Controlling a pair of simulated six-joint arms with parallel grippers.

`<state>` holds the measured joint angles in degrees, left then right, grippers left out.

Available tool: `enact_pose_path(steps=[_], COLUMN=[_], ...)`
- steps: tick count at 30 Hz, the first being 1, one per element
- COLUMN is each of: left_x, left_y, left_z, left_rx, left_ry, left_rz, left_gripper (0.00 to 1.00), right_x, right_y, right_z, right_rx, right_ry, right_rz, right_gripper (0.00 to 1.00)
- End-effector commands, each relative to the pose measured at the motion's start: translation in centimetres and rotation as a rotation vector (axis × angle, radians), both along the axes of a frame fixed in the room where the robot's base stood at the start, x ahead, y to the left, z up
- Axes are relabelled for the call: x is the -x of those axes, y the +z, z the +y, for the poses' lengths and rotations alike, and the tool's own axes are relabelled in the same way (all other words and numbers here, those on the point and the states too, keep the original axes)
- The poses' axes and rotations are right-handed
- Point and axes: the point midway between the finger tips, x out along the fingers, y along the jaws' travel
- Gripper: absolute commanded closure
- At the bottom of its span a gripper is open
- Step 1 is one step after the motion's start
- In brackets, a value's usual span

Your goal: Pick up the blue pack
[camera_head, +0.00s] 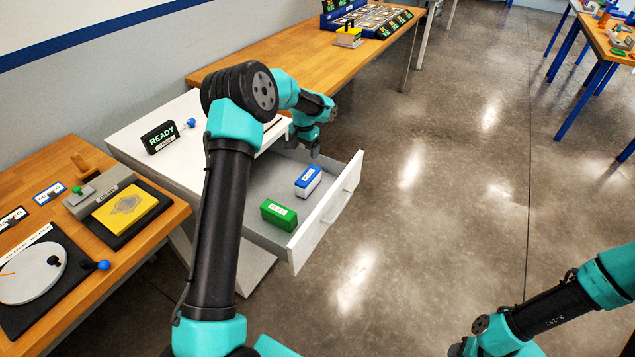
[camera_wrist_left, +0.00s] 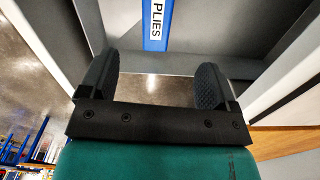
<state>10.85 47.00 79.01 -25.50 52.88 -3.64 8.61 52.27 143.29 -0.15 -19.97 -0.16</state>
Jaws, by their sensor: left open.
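The blue pack (camera_head: 308,180) is a small box, blue with a white label, lying in the open drawer (camera_head: 258,233). In the left wrist view the blue pack (camera_wrist_left: 157,28) shows at the top middle, its label reading "PLIES"; part of it is cut off by the frame. My left gripper (camera_head: 314,149) hangs over the drawer's back right part, beyond the pack in the head view. In the left wrist view my left gripper (camera_wrist_left: 155,86) has its fingers apart with nothing between them. My right gripper is not seen; only part of that arm shows.
A green pack (camera_head: 278,214) lies in the drawer in front of the blue one. The drawer's front panel (camera_head: 328,212) stands on the right. A READY sign (camera_head: 159,138) is on the white cabinet top. Wooden benches stand to the left and behind.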

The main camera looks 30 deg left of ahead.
Motion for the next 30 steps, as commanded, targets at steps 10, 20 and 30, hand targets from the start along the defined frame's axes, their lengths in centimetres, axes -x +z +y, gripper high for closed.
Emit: enact_pose_path(steps=[10,20,30], left_x=[-0.7,-0.6,-0.6], left_y=[0.5,-1.3,-7.1], left_z=[0.2,0.2,0.2], left_rx=[0.007,0.007,0.007], left_ry=[0.107,0.104,0.104], left_rz=[-0.001,0.002,0.001], left_gripper=[0.17,0.17,0.17], right_x=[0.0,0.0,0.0], right_y=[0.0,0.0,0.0], right_z=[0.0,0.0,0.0], right_rx=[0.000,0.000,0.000], right_ry=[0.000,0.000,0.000], right_rz=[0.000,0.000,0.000], right_gripper=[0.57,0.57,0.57])
